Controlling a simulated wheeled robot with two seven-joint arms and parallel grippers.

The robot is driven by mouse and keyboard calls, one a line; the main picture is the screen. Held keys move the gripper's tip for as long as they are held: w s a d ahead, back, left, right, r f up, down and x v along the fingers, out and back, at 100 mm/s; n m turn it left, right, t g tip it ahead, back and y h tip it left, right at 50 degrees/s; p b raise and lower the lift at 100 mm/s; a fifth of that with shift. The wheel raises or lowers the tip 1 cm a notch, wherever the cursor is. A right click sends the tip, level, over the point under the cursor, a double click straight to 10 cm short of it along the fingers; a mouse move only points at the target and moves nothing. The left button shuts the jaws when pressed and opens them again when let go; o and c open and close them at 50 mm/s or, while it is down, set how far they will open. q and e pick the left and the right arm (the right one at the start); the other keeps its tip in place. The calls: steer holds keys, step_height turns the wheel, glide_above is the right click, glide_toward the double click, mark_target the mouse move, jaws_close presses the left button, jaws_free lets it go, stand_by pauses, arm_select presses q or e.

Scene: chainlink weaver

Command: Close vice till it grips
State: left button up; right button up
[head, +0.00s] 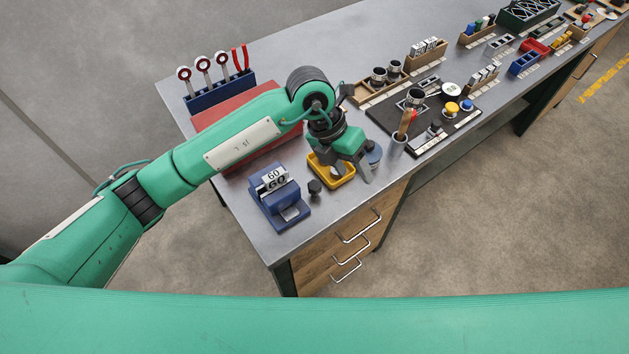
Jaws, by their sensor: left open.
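The blue vice (284,213) stands near the left front corner of the bench. A pale block marked 60 (274,178) sits at its jaws; I cannot tell whether the jaws touch it. A dark knob (315,187) shows just right of the vice. My left gripper (347,172) is open, to the right of the vice and over a yellow tray (343,180). It is apart from the vice and knob, and nothing shows between its fingers. My right gripper is not in view.
A red mat (212,119) lies behind my left arm, by a blue rack (214,95) of ring-handled tools. Bare bench lies left of the vice.

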mark_target(314, 185)
arm_select(q)
steer(key=w+a+n+t+y, duration=0.1)
steer(key=w+a+t+y, duration=0.1)
steer(key=w+a+y, duration=0.4)
steer(key=shift+h, duration=0.5)
steer(key=f+p, duration=0.1)
steer(key=f, duration=0.3)
steer(key=a+f+p, duration=0.1)
steer(key=f+p, duration=0.1)
steer(key=f, duration=0.2)
steer(key=s+f+p, duration=0.1)
steer(key=f, duration=0.4)
steer(key=shift+a, duration=0.15)
steer(key=shift+f, duration=0.4)
